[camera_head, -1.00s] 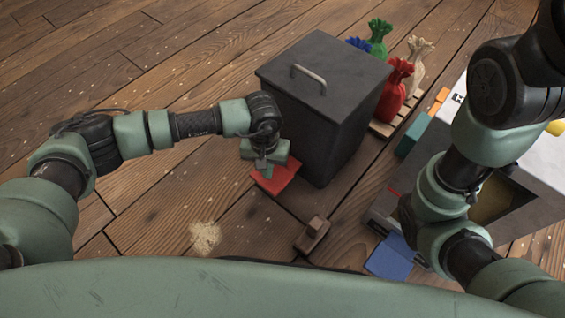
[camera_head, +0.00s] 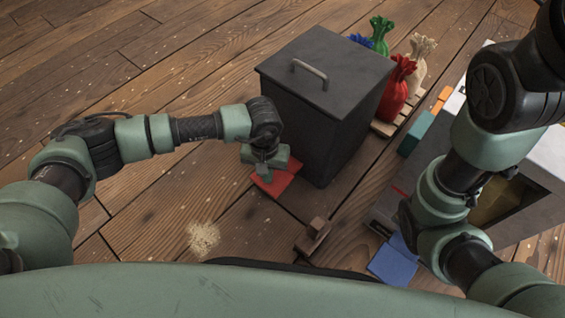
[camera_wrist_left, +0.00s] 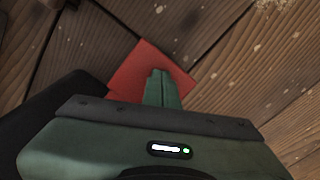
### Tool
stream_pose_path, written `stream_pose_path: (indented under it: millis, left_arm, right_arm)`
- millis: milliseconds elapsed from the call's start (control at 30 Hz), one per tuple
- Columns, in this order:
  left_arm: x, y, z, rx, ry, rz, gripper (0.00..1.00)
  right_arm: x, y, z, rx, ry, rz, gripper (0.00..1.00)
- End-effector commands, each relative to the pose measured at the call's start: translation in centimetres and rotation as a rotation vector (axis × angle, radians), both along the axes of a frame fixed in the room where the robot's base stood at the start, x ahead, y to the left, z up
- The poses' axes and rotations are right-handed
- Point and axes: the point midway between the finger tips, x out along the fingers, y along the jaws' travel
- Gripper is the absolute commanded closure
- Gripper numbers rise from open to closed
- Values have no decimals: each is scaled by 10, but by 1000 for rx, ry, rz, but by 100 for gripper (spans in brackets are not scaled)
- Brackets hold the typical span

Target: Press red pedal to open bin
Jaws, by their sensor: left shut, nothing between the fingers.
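The dark grey bin (camera_head: 312,120) stands on the wooden floor with its flat lid closed; a metal handle (camera_head: 310,73) is on the lid. The red pedal (camera_head: 277,182) lies low at the bin's near left side. My left gripper (camera_head: 264,175) points down over the pedal, shut and empty. In the left wrist view the shut fingers (camera_wrist_left: 161,88) overlap the red pedal (camera_wrist_left: 135,72); whether they touch it I cannot tell. My right arm shows at the right, but its gripper is not visible.
Red (camera_head: 397,88), green, blue and cream sacks stand on a pallet (camera_head: 388,127) behind the bin. A grey-white machine (camera_head: 535,165) with a blue pedal (camera_head: 392,262) is at the right. A brown block (camera_head: 313,236) lies on the floor nearby. Spilled grounds (camera_head: 203,238) lie front left.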

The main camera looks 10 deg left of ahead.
Motion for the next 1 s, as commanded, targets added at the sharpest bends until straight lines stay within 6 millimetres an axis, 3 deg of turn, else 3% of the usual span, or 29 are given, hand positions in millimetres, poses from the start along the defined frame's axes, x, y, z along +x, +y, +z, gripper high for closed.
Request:
stream_pose_path:
  millis: [633, 1000]
  left_arm:
    - [-1, 0, -22, 2, 3, 0, 100]
    - [-2, 1, -14, 3, 6, -1, 100]
  right_arm:
    - [0, 0, -17, 0, 0, 0, 64]
    - [0, 0, -10, 0, -1, 0, 64]
